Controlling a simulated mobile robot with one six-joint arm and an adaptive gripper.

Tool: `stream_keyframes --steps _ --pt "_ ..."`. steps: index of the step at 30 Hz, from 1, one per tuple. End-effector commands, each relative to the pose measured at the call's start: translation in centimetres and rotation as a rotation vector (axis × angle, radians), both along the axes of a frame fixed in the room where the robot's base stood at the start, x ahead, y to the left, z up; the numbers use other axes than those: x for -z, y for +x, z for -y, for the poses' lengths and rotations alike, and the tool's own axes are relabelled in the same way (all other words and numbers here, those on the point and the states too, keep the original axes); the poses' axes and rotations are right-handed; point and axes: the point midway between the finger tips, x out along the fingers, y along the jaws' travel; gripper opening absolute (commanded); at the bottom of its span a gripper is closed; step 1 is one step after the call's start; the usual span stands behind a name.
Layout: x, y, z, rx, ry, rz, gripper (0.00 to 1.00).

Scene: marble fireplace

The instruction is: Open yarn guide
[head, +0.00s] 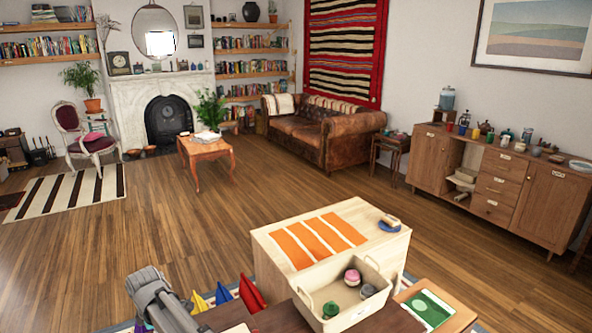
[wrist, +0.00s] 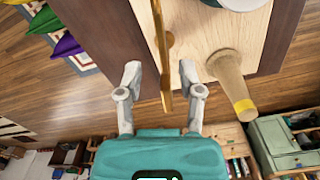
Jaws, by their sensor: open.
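In the wrist view my gripper (wrist: 160,75) is open, with one pale finger on each side of a thin upright wooden bar (wrist: 166,55). The bar looks like the yarn guide, but I cannot be sure. It runs down between the fingertips from a pale wooden board, and a gap shows on both sides. I see no clear contact. A tapered wooden peg (wrist: 232,80) with a yellow band sticks out to the right of the fingers. In the head view I cannot make out the guide or the fingers.
A cream bin (head: 310,305) holds several yarn balls beside a wooden cabinet top with orange stripes (head: 318,240). A green card (head: 428,308) lies to its right. Open wood floor (head: 180,235) stretches toward the coffee table (head: 205,150).

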Motion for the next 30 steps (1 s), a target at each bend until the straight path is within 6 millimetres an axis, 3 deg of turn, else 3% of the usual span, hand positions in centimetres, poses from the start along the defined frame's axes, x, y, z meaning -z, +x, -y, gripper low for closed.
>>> stream_keyframes --steps 15,22,30 --pt "-1.6 5.3 17.9 0.538 0.000 0.000 0.49" --pt "-2.3 6.1 26.2 0.798 0.000 0.000 0.49" --pt "-3.1 5.6 35.4 1.102 0.000 0.000 0.49"
